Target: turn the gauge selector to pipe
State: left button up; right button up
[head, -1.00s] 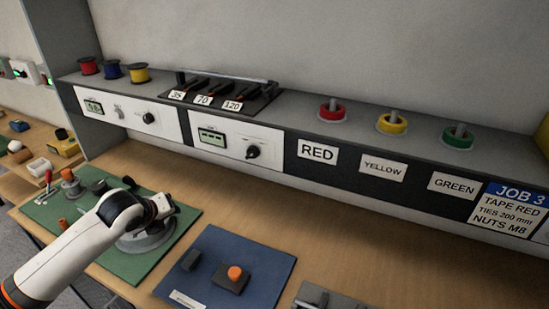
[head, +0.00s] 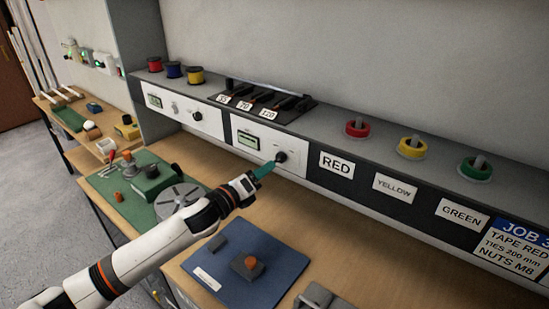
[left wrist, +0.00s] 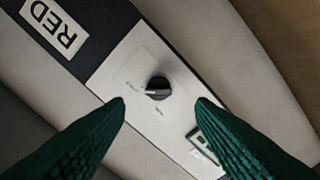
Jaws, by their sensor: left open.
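The gauge selector is a round black knob (head: 281,157) on a white panel (head: 298,167) with a small display (head: 248,140), left of the RED label. In the left wrist view the knob (left wrist: 158,88) shows a pale pointer line and small markings too small to read. My left gripper (head: 264,169) is just in front of the panel, close to the knob at its lower left in the head view. In the left wrist view its green fingers (left wrist: 160,105) are spread wide, with the knob beyond and between their tips, apparently untouched. My right gripper is not in view.
A second white panel (head: 180,116) with a similar knob (head: 197,116) is further left. Tape rolls stand on the shelf above. A green mat (head: 110,185) and a blue mat (head: 285,265) with parts lie on the wooden bench below.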

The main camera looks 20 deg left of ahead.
aim_at(276, 160)
pick_arm(q)
jog(key=p+x, duration=0.1)
jog(key=x, duration=0.3)
jog(key=shift+d+r, duration=0.1)
jog(key=shift+d, duration=0.05)
jog(key=shift+x, duration=0.8)
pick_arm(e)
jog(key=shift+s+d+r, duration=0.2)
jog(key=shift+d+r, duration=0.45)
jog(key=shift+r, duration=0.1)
pick_arm(q)
jog(key=c, duration=1)
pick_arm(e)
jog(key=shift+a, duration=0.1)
